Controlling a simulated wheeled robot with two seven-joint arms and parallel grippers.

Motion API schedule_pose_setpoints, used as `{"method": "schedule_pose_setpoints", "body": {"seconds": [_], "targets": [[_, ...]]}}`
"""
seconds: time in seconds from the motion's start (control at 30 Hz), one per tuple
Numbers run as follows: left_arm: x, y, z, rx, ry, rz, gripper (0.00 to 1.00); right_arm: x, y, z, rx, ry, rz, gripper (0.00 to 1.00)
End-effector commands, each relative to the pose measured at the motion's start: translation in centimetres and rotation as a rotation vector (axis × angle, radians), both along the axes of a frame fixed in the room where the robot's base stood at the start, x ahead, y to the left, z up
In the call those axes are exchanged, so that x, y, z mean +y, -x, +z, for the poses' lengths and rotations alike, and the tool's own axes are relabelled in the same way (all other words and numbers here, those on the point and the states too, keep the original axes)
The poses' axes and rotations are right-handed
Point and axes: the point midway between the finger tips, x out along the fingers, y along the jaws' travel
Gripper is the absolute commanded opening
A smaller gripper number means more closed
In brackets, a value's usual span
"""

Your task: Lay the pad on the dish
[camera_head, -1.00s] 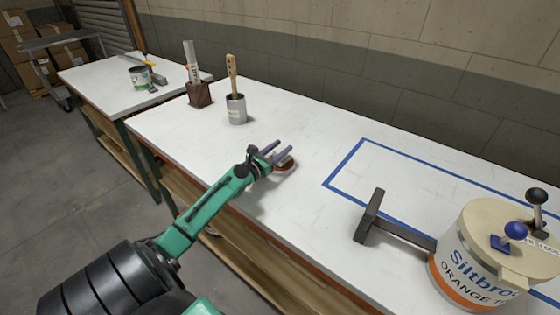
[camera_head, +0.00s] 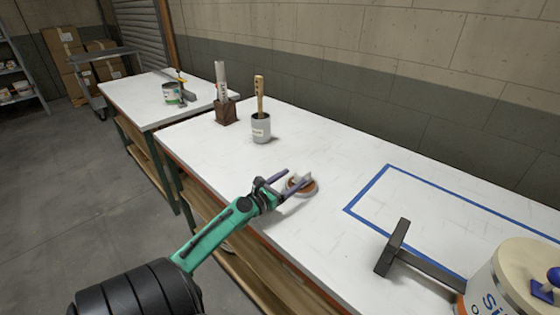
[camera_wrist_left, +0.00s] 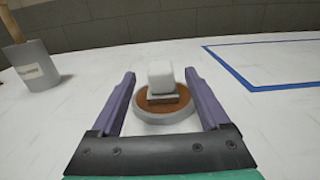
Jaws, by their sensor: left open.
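The dish (camera_head: 308,193) is a shallow round thing with a grey rim and a brown inside, on the white table. It also shows in the left wrist view (camera_wrist_left: 180,117). The pad (camera_wrist_left: 160,77) is a small pale block on a thin brown layer, and it sits on the middle of the dish. My left gripper (camera_head: 298,182) is open, with its two purple fingers on either side of the pad and apart from it. Its fingers (camera_wrist_left: 160,82) show the same way in the wrist view. My right gripper is not in view.
A cup with a brush (camera_head: 261,127) and a brown holder (camera_head: 226,112) stand behind the dish. Blue tape (camera_head: 372,187) outlines an area to the right. A dark T-shaped tool (camera_head: 394,250) and a large can (camera_head: 490,285) are at the front right.

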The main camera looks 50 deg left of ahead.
Motion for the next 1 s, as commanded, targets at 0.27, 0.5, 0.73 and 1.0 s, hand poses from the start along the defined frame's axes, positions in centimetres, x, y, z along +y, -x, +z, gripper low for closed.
{"method": "schedule_pose_setpoints", "body": {"seconds": [0.27, 0.5, 0.73, 1.0], "targets": [[-0.2, 5.7, -0.3, 0.001, 0.003, 0.0, 0.79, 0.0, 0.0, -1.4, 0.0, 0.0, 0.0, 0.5], [-0.1, 6.2, 0.0, -0.001, 0.0, 0.0, 0.79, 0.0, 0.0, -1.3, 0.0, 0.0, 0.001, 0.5], [-0.1, 6.2, 0.0, -0.001, 0.0, 0.0, 0.79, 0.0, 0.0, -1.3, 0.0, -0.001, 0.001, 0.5], [-0.1, 6.2, 0.0, -0.001, 0.0, 0.0, 0.79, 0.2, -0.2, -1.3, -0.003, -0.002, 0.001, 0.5]]}}
